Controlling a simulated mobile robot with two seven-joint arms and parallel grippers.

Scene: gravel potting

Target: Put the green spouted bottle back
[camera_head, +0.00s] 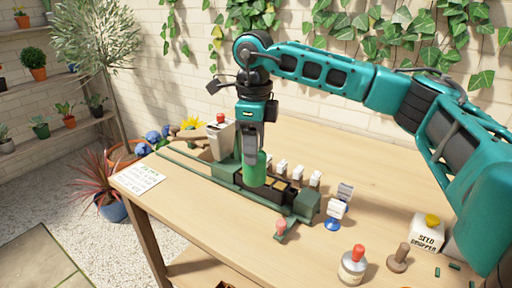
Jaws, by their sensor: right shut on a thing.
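The green bottle (255,171) is upright in my right gripper (254,149), with the fingers closed around its upper part. Its spout is hidden by the gripper. The bottle stands out in front of the dark green rack (234,177) on the wooden table. I cannot tell whether its base touches the rack or hangs just above it. My right arm reaches in from the right and points the gripper down. My left gripper is not in view.
A beige container (221,142) with a red cap stands behind the rack. White tags line its back. A red-knobbed piece (281,229) is in front. A red-topped jar (352,267), a wooden stamp (398,260) and a seed dropper box (427,239) stand right.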

